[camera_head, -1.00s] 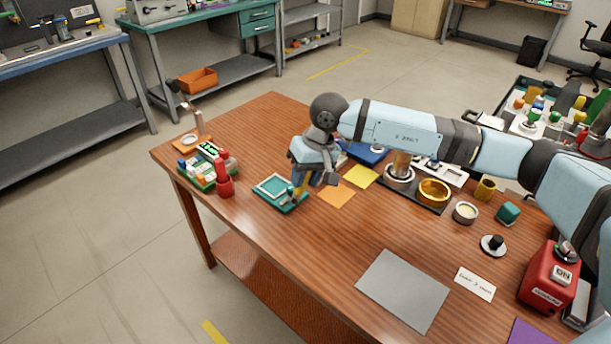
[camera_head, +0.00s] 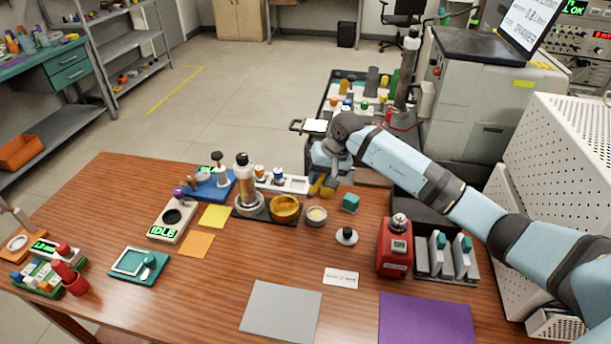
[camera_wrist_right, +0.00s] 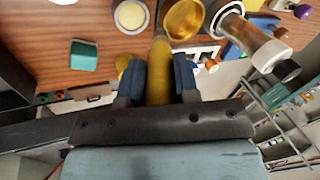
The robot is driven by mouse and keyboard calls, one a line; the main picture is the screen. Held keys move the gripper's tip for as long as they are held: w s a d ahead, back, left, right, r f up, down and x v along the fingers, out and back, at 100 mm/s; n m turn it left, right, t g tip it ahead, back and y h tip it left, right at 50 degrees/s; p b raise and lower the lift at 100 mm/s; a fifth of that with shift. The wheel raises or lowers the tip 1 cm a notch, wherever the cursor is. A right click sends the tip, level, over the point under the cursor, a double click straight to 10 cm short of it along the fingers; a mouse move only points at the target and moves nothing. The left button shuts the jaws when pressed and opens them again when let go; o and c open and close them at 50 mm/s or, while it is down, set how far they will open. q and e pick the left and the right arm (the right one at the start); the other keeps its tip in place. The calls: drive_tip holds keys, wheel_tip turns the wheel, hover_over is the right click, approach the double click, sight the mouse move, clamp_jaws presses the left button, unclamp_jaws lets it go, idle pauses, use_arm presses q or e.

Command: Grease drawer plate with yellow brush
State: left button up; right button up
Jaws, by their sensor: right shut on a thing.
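My right gripper (camera_head: 326,176) is shut on the yellow brush, whose thick yellow handle (camera_wrist_right: 158,78) shows between the fingers in the right wrist view. It is at the table's far edge, beside the grease tin (camera_head: 316,215) with pale contents. A yellow cup (camera_wrist_right: 122,64) shows partly behind the fingers; whether the brush is inside it or above it I cannot tell. A teal tray (camera_head: 131,279) with a pale square plate (camera_head: 130,261), possibly the drawer plate, lies at the left front. My left gripper is not in view.
A golden bowl (camera_head: 285,208) and an amber column (camera_head: 243,185) stand left of the gripper. A teal block (camera_head: 351,202), a dark knob (camera_head: 347,236) and a red box (camera_head: 394,247) stand to its right. The table's middle front is mostly clear around a grey sheet (camera_head: 281,311).

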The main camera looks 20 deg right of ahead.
drive_tip(key=shift+m, duration=0.3)
drive_tip(key=shift+d+f+b, duration=0.25)
drive_tip(key=shift+d+f, duration=0.15)
drive_tip(key=shift+f, duration=0.7)
drive_tip(key=shift+d+f+b, duration=0.2)
drive_tip(key=shift+d+f, duration=0.15)
drive_tip(key=shift+f, duration=0.75)
drive_tip(key=shift+d+f+b, duration=0.25)
drive_tip(key=shift+d+f, duration=0.15)
drive_tip(key=shift+f, duration=0.7)
drive_tip(key=shift+f+b, duration=0.7)
drive_tip(key=shift+s+f+b, duration=0.1)
drive_tip(key=shift+f+b, duration=0.05)
drive_tip(key=shift+b, duration=0.2)
idle(0.4)
wheel_tip(320, 180, up, 7)
drive_tip(key=p, duration=0.2)
idle(0.5)
